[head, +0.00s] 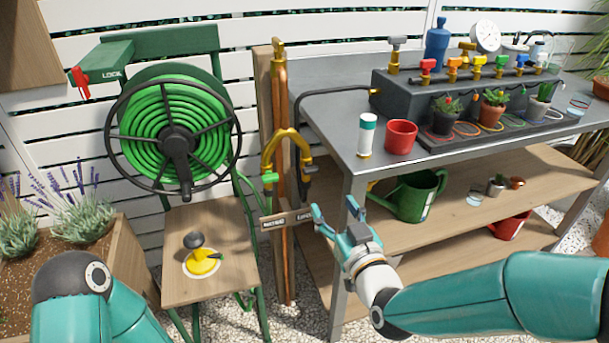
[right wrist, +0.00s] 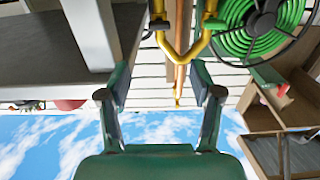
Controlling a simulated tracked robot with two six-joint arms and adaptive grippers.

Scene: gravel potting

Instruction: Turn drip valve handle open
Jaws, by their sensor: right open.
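A brass forked pipe (head: 287,140) stands on a copper riser, with a green handle (head: 269,178) on its left outlet and a black handle (head: 309,168) on its right. I cannot tell for sure which is the drip valve; a black hose (head: 335,90) runs from the right side to the bench. My right gripper (head: 335,209) is open and empty, below and right of the fork. The right wrist view shows the fork (right wrist: 182,45), green handle (right wrist: 213,22) and black handle (right wrist: 160,26) beyond the open fingers (right wrist: 160,95). My left gripper is out of view.
A sign board (head: 289,220) crosses the riser below the handles. The metal bench (head: 340,135) stands close right, holding a red pot (head: 401,136) and grey manifold box (head: 400,95). A green hose reel (head: 172,135) stands left. A watering can (head: 420,195) sits on the shelf.

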